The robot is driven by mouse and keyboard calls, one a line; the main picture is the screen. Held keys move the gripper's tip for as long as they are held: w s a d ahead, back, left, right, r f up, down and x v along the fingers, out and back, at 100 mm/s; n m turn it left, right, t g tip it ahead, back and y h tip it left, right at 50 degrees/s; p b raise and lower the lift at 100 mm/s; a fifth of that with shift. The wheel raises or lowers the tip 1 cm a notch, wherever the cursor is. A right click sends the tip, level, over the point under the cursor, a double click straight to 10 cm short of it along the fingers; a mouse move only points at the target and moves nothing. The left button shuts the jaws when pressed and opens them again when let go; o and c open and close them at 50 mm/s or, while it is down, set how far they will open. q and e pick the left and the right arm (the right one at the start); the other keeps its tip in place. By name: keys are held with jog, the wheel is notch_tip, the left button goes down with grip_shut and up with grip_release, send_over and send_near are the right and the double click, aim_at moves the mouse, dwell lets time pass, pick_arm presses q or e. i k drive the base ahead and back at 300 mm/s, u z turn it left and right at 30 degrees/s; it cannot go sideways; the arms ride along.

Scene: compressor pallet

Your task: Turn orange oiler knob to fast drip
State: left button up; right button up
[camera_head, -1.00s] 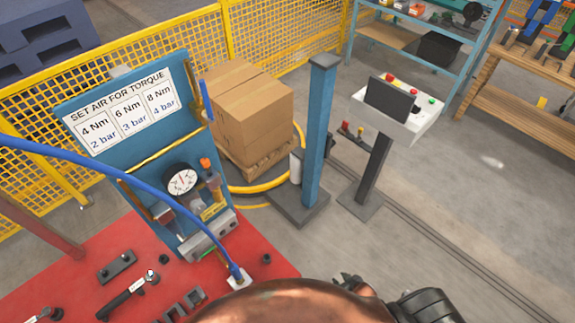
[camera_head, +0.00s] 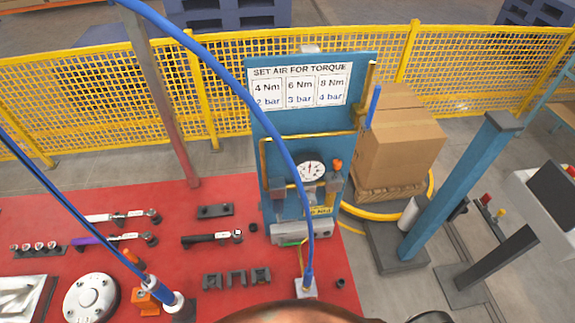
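The orange oiler knob (camera_head: 337,165) is small and sits on top of the oiler at the right of the blue air panel (camera_head: 283,121). The round white gauge (camera_head: 311,170) is just left of it. The oiler's body below the knob is small and partly crossed by a blue hose (camera_head: 283,150), so its drip and the knob's setting cannot be read. A yellow tag (camera_head: 320,211) hangs below. Neither gripper shows. Only a copper-coloured part of my own body and a sliver of a dark part show at the bottom edge, well below the knob.
The red table (camera_head: 215,268) carries torque wrenches (camera_head: 118,217), a round metal flange (camera_head: 91,300) and black blocks (camera_head: 237,278). A second hose (camera_head: 75,210) crosses at left. A blue post (camera_head: 460,190) and a cardboard box (camera_head: 400,140) stand right of the panel.

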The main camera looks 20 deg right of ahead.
aim_at(337, 165)
jog(key=u, duration=0.3)
jog(key=k, duration=1.3)
jog(key=z, duration=1.25)
jog(key=i, duration=1)
